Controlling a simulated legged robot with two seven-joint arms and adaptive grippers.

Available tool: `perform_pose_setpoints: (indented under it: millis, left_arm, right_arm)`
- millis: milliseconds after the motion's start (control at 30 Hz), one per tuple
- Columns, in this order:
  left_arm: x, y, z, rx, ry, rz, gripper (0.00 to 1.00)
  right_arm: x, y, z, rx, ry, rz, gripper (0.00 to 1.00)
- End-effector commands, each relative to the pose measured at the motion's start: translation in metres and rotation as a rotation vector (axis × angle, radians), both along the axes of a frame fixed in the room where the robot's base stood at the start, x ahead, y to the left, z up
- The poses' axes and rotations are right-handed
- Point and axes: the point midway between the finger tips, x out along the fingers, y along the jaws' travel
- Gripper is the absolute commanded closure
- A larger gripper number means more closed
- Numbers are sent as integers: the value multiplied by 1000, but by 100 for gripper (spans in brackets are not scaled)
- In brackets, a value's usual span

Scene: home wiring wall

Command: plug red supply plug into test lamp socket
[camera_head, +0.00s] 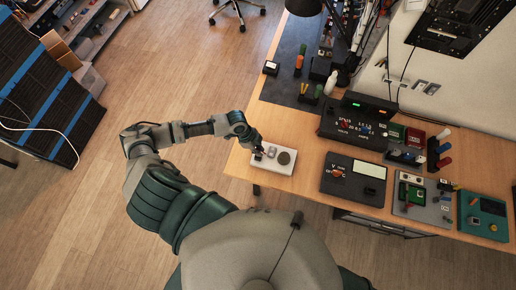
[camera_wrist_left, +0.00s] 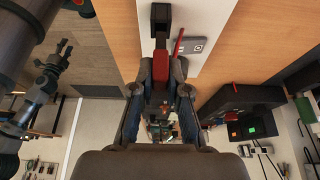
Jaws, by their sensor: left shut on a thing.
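My left gripper (camera_head: 258,151) reaches over the desk's left end, at the left part of a small white board (camera_head: 284,172) with a round dark disc (camera_head: 284,158). In the wrist view the left gripper (camera_wrist_left: 161,68) is shut on a red plug (camera_wrist_left: 160,66), held between its two fingertips. A black block (camera_wrist_left: 160,20) stands just beyond the plug, over a pale surface. I cannot tell whether the plug touches it or is inside it. In the head view the plug is too small or hidden to make out. My right gripper is not in view.
To the right on the wooden desk are a dark meter panel (camera_head: 353,180), a black power unit (camera_head: 355,118) with lit displays, a grey board (camera_head: 422,200) and a teal box (camera_head: 483,217). A dark mat (camera_head: 287,82) with tools lies behind. Bare wood surrounds the white board.

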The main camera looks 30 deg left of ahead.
Motion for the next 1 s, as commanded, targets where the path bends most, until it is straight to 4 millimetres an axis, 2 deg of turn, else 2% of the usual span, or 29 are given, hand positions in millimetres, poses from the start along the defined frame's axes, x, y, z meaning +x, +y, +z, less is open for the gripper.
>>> perform_pose_setpoints:
  millis: [1000]
  left_arm:
    - [0,1,0,-1,0,0,100]
  right_arm:
    - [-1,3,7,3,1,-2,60]
